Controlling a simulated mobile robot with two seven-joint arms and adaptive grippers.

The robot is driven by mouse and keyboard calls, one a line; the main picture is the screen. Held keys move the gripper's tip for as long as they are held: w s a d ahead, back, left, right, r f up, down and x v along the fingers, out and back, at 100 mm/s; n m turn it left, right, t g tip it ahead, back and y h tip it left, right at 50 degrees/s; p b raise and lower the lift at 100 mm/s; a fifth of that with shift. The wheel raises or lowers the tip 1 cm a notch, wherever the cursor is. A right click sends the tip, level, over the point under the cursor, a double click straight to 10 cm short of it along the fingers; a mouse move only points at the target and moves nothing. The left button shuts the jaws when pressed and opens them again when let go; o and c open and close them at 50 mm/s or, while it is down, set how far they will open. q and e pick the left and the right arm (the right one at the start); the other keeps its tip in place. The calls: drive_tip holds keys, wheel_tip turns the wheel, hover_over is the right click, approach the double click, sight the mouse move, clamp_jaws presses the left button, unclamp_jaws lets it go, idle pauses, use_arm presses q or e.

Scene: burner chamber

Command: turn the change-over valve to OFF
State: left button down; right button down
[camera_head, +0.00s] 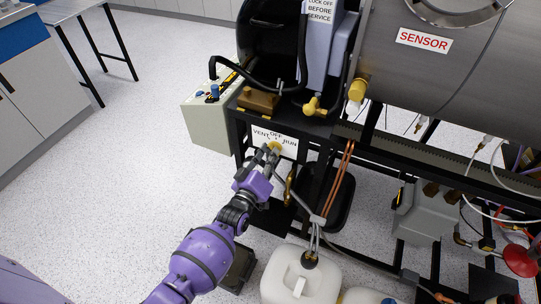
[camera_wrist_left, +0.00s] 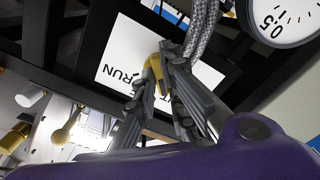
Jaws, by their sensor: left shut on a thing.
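The change-over valve shows as a yellow handle (camera_head: 275,147) in front of a white label plate (camera_head: 289,142) reading VENT, OFF and RUN, on the black frame below the machine. My left gripper (camera_head: 268,154) reaches it from below and is shut on the handle. In the left wrist view the yellow handle (camera_wrist_left: 153,77) sits between the fingertips of my left gripper (camera_wrist_left: 162,80), with the label plate (camera_wrist_left: 118,65) behind. RUN is readable there, but the fingers hide part of the lettering. I cannot tell exactly which mark the handle points to. My right gripper is not in view.
A braided hose (camera_wrist_left: 201,32) and a round gauge (camera_wrist_left: 278,18) are close beside the gripper in the left wrist view. A white jug (camera_head: 290,279) stands below right of my arm. A pale control box (camera_head: 207,118) is at the left.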

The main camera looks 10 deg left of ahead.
use_arm(q)
drive_tip(key=shift+m, duration=4)
drive_tip(key=c, duration=1.8)
unclamp_jaws()
drive_tip(key=s, duration=0.4)
drive_tip(key=s+a, duration=0.1)
drive_tip(key=s, duration=0.3)
drive_tip(key=s+a, duration=0.1)
drive_tip(key=s, duration=0.2)
drive_tip(key=shift+s+a, duration=0.2)
drive_tip(key=shift+s, duration=0.2)
